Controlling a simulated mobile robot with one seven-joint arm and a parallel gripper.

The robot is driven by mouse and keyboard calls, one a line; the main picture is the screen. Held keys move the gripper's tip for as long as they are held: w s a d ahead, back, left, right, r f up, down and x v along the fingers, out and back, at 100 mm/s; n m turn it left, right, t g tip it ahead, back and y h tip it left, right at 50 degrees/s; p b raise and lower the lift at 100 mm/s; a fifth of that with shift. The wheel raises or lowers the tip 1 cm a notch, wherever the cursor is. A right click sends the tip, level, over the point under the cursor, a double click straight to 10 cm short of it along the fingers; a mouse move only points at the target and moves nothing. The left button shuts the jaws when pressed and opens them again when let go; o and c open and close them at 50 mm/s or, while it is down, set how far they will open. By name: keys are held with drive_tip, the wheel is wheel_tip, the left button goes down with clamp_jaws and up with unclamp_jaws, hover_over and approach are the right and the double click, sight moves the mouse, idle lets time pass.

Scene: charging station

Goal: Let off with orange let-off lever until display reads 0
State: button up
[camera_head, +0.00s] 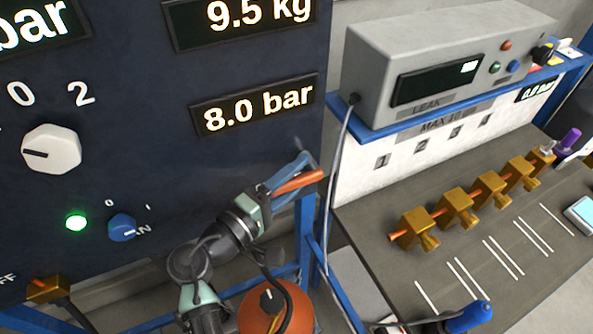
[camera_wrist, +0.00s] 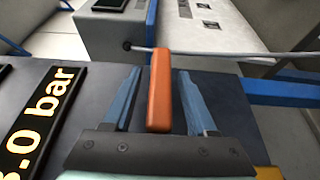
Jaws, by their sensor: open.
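The orange let-off lever (camera_head: 300,181) sticks out near the right edge of the dark panel, just below a display reading 8.0 bar (camera_head: 255,106). My gripper (camera_head: 290,174) is at the lever with its blue fingers open. In the wrist view the lever (camera_wrist: 159,92) lies lengthwise between the two fingers (camera_wrist: 159,76), with a visible gap on each side. The 8.0 bar display also shows at the left of the wrist view (camera_wrist: 40,115), partly cut off. The lever's mount is not clearly visible.
Above is a 9.5 kg display (camera_head: 250,22); left are a white knob (camera_head: 51,149) and a blue switch (camera_head: 122,227). A grey leak-test box (camera_head: 440,65) stands right, its cable hanging near my gripper. A bench holds several brass valves (camera_head: 457,208). An orange cylinder (camera_head: 290,305) sits below.

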drive_tip(key=shift+c, duration=0.3)
clamp_jaws()
idle(1.2)
